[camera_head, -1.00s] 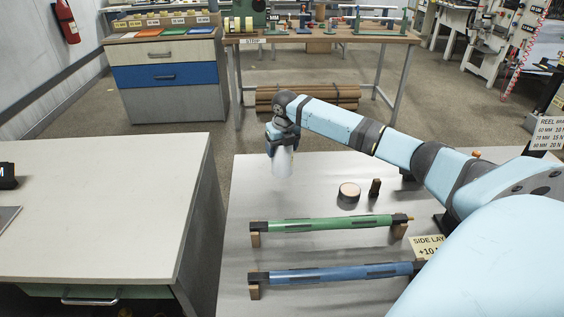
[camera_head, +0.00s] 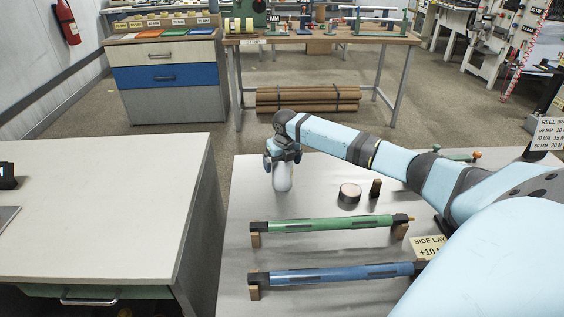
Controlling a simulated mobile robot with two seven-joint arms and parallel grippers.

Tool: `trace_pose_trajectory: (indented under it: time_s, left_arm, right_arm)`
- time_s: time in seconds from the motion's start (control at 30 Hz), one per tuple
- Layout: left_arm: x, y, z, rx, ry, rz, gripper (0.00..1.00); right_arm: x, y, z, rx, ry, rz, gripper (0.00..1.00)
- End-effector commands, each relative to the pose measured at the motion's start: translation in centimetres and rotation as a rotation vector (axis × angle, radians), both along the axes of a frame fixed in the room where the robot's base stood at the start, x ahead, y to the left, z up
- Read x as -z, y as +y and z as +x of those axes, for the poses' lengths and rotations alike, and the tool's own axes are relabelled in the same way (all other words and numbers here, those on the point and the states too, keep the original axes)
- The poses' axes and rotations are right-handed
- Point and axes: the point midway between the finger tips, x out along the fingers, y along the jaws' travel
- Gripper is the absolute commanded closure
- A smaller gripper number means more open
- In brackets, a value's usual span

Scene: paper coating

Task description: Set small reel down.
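A small pale grey-white reel (camera_head: 283,180) stands upright, or nearly so, at the back left of the grey metal table (camera_head: 250,207); its lower end appears to rest on the tabletop. My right gripper (camera_head: 283,160) is above it, pointing down, with its dark fingers spread to either side of the reel's upper part. The fingers look open, apart from the reel's sides. The top of the reel is partly hidden by the gripper. My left gripper is not in view.
A short round disc-like piece (camera_head: 349,193) and a small dark block (camera_head: 375,188) stand right of the reel. A green roller (camera_head: 325,224) and a blue roller (camera_head: 335,273) lie on supports in front. A pale worktable (camera_head: 95,210) is at the left, across a gap.

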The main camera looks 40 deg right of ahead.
Motion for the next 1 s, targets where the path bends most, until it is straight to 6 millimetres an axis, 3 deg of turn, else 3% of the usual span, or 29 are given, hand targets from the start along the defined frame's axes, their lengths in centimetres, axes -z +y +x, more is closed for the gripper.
trace_pose_trajectory:
  time_s: [0.27, 0.7, 1.0]
  left_arm:
    - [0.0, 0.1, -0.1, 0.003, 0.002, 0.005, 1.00]
    - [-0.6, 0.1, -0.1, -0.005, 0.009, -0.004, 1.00]
    - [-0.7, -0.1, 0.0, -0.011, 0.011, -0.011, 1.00]
  right_arm:
    - [-1.2, 0.0, -0.1, 0.000, -0.002, -0.001, 0.01]
    - [-9.9, 0.4, -1.3, 0.000, -0.003, -0.001, 0.01]
    - [-12.2, 0.5, -1.7, 0.000, 0.000, 0.000, 0.01]
